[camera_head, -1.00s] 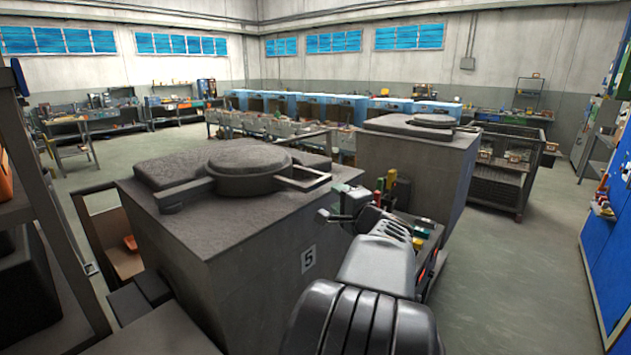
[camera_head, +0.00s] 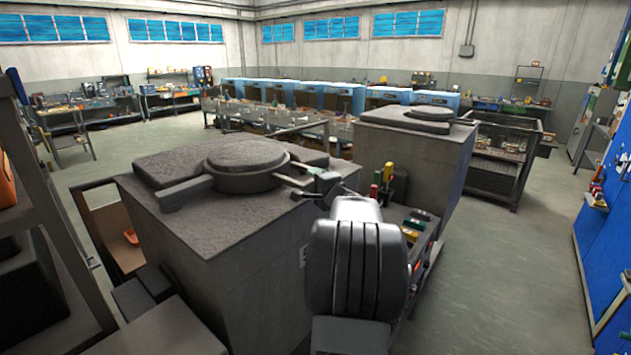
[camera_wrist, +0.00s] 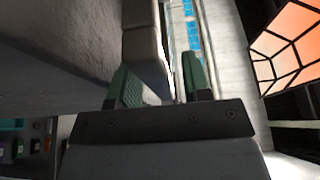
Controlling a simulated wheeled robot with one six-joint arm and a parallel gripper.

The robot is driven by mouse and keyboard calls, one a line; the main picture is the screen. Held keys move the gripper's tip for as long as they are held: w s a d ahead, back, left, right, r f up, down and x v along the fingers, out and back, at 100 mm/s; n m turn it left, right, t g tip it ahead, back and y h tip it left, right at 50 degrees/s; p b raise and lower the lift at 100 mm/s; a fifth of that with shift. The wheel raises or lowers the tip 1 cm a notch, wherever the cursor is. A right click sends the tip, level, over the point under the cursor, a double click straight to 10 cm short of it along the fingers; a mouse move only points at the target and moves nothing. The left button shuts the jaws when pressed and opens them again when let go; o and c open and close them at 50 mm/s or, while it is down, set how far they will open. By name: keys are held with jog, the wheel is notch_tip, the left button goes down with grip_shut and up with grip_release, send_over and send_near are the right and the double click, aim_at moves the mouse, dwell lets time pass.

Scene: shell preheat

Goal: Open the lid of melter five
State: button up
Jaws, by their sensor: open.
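Melter five (camera_head: 225,240) is the large dark grey box in front of me; its number plate is mostly hidden by my arm. Its round lid (camera_head: 245,155) lies shut and flat on the top, with a bar handle reaching to the right. My gripper (camera_head: 322,183) is at the right end of that handle, over the melter's front right edge. In the wrist view, my gripper (camera_wrist: 162,85) is open, with two green fingers apart. A pale grey bar (camera_wrist: 142,45), likely the handle, runs up against the left finger and partly between the fingers. Contact is unclear.
A second melter (camera_head: 410,165) with a shut lid stands behind to the right. A control panel with coloured handles (camera_head: 385,180) sits close to my arm. A dark rack (camera_head: 45,215) stands at the left. Open floor (camera_head: 500,270) lies to the right.

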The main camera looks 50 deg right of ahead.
grip_shut()
dwell(0.3)
